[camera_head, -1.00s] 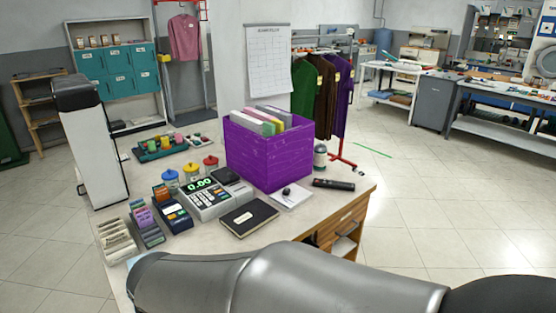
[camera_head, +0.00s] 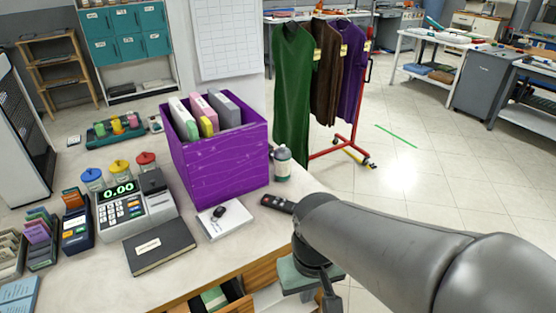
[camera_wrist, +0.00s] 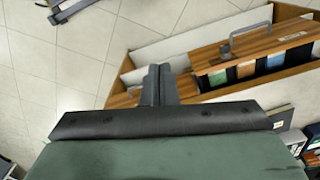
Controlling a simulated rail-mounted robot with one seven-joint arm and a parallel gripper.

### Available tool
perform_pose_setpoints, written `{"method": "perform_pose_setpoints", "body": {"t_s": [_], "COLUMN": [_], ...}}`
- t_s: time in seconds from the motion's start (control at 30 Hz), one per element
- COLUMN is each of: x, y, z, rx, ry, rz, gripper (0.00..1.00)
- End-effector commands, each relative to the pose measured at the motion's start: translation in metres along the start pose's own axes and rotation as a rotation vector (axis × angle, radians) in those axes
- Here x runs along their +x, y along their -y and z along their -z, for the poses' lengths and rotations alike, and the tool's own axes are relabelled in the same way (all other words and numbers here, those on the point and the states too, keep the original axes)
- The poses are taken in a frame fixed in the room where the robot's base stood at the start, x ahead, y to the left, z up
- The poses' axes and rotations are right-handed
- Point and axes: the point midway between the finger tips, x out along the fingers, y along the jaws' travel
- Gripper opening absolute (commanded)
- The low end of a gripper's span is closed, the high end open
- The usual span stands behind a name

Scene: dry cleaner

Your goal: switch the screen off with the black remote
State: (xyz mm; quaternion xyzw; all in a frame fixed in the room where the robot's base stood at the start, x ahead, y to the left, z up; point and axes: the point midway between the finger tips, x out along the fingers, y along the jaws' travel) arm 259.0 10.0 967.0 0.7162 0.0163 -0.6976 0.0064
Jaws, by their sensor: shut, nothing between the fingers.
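The black remote (camera_head: 277,203) lies on the counter, right of the white notepad; my arm covers or borders its right end. My gripper (camera_wrist: 158,84) is shut and empty, its two dark fingers together in the wrist view. In the head view it hangs just off the counter's front edge, lower than and in front of the remote, partly hidden by my arm. The remote does not show in the wrist view. A tall white-framed dark panel (camera_head: 20,125) stands at the left; I cannot tell whether it is the screen. The cash register (camera_head: 130,205) display reads 0.00.
An open drawer (camera_wrist: 255,62) lies below my gripper. A clothes rail (camera_head: 355,135) stands beyond the counter.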

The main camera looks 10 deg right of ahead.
Motion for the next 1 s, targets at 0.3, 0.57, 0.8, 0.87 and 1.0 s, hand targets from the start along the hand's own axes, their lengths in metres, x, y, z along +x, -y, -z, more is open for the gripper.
{"method": "perform_pose_setpoints", "body": {"t_s": [0.3, 0.57, 0.8, 0.87, 1.0], "x": [0.000, -0.012, -0.010, -0.003, 0.015], "y": [0.000, 0.010, 0.020, 0.016, 0.000], "z": [0.000, 0.059, 0.220, 0.260, 0.340], "rx": [0.000, 0.168, 0.620, 0.741, 0.998], "ry": [0.000, 0.002, 0.016, 0.027, 0.057], "rz": [0.000, 0.080, 0.344, 0.424, 0.604], "gripper": [0.00, 0.00, 0.00, 0.00, 0.00]}}
